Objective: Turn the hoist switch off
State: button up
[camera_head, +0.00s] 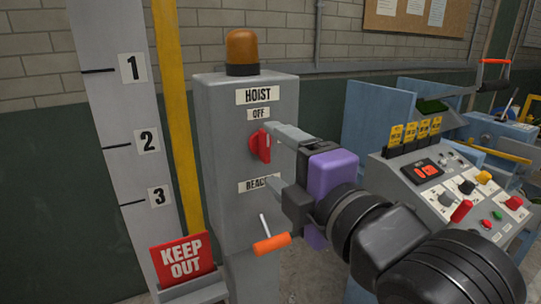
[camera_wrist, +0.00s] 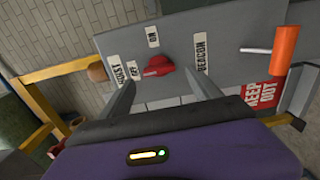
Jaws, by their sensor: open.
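The red hoist switch knob (camera_head: 258,147) is on the front of the grey hoist box (camera_head: 222,140), below the HOIST and OFF labels. Its grip ridge looks roughly upright, in line with the OFF label (camera_head: 258,114). In the wrist view the knob (camera_wrist: 158,66) lies between the OFF label (camera_wrist: 131,67) and the BEACON label, with the ON label (camera_wrist: 153,37) to one side. My gripper (camera_head: 272,157) is open, its two fingers spread above and below the knob. In the wrist view my gripper (camera_wrist: 160,80) straddles the knob with gaps; contact cannot be told.
An amber beacon (camera_head: 242,52) tops the box. An orange-handled crank (camera_head: 271,243) sticks out below. A red KEEP OUT sign (camera_head: 183,259) and yellow post (camera_head: 176,110) stand left. A control console (camera_head: 440,185) stands right.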

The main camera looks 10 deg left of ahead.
jog(key=v, duration=0.4)
jog(key=shift+s+d, duration=0.25)
jog(key=shift+s, duration=0.1)
